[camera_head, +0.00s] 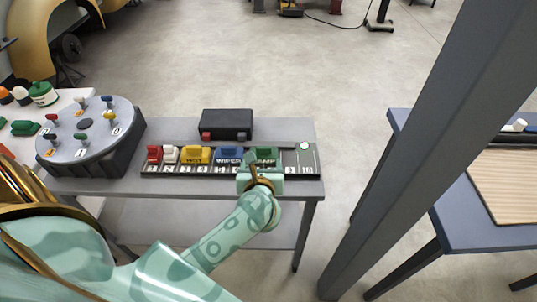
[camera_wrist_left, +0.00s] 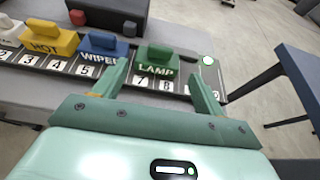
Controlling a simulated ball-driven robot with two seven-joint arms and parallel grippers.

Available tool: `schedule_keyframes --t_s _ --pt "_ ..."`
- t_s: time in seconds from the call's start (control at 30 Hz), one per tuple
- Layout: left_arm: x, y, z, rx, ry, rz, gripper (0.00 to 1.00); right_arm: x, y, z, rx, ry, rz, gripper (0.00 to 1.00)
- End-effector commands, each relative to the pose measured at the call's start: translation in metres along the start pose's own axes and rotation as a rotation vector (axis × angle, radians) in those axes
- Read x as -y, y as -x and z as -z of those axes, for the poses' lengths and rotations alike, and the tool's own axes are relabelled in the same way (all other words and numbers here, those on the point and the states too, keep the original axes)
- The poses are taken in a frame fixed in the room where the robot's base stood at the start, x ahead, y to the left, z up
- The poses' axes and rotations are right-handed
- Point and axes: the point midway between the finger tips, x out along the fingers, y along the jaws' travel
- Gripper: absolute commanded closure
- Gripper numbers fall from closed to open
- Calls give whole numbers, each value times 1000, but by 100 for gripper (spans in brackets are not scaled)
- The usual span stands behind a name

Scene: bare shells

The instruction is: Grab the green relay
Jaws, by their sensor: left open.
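The green relay (camera_head: 266,154), marked LAMP, sits in a black numbered strip (camera_head: 222,174) on a grey table. It also shows in the left wrist view (camera_wrist_left: 157,62), with slots numbered 7 and 8 in front of it. My left gripper (camera_head: 259,166) is at the near side of the green relay. In the left wrist view its two fingers (camera_wrist_left: 160,85) are apart and point at the relay, one towards each side of it. Nothing is held between them. In the head view my gripper hides the relay's lower front. My right gripper is not in view.
Blue WIPER (camera_head: 229,154), yellow HOT (camera_head: 196,154), white (camera_head: 169,154) and red (camera_head: 154,153) relays stand left of the green one. A black box (camera_head: 226,123) stands behind. A round grey stand (camera_head: 88,147) is at left. A grey post (camera_head: 405,150) rises at right.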

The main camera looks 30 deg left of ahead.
Motion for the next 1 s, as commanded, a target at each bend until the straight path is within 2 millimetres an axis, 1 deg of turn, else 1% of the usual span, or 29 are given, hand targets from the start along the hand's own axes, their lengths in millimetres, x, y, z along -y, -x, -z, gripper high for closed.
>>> schedule_keyframes --t_s 0.03,0.1,0.2,0.3,0.47,0.6,0.7,0.8,1.0 --pt "0 -15 1 3 -3 -2 29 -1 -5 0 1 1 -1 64" --pt "0 -32 2 2 -3 -2 29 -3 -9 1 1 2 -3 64" --pt "0 -52 2 1 -5 -2 29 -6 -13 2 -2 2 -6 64" --pt "0 -64 1 2 -4 -1 29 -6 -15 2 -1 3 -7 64" --pt "1 -76 1 2 -5 -1 29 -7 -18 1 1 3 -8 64" --pt "4 -100 5 2 -6 -2 29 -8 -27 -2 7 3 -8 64" --pt "4 -114 5 2 -6 -1 29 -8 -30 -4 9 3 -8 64" --pt "4 -120 4 0 -4 0 29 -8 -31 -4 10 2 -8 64" --pt "4 -120 3 1 -3 1 29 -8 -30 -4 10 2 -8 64"
